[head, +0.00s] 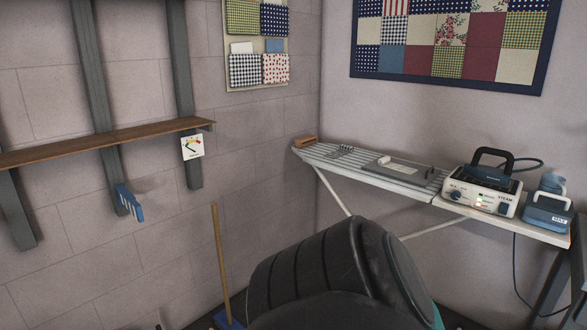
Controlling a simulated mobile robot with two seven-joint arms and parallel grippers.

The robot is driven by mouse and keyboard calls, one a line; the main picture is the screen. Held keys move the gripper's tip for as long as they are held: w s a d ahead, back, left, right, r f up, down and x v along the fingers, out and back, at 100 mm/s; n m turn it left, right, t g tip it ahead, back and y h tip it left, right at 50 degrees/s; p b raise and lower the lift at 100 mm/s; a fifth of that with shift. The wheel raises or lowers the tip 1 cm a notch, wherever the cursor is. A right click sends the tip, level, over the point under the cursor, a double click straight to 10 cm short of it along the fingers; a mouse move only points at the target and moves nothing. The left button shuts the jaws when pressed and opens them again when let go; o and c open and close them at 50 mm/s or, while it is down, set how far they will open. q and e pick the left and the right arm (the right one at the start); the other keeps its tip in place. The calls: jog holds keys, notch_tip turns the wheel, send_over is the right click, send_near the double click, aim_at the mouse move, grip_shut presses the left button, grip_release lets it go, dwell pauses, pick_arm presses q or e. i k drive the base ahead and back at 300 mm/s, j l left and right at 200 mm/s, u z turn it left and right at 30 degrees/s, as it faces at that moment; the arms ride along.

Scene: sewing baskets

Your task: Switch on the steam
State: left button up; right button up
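A white steam station (465,196) stands on the right end of the ironing board in the head view. Its front carries the word STEAM, a round dark knob (455,195) at the left and a dark blue control (503,208) at the right. Small green and reddish lights (480,203) show between them. The control positions are too small to read. A dark iron (490,172) with a black handle rests on top. A large dark part of my own arm fills the bottom middle, well short of the station. Neither gripper is in view.
The striped ironing board (330,158) runs along the back wall, with a flat grey-white item (398,168) on it. A blue container marked MAX (547,218) stands right of the station. A wooden shelf (100,146) and a broomstick (220,262) are at the left.

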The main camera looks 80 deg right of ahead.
aim_at(504, 209)
jog(key=l+z, duration=0.1)
jog(key=z, duration=3.7)
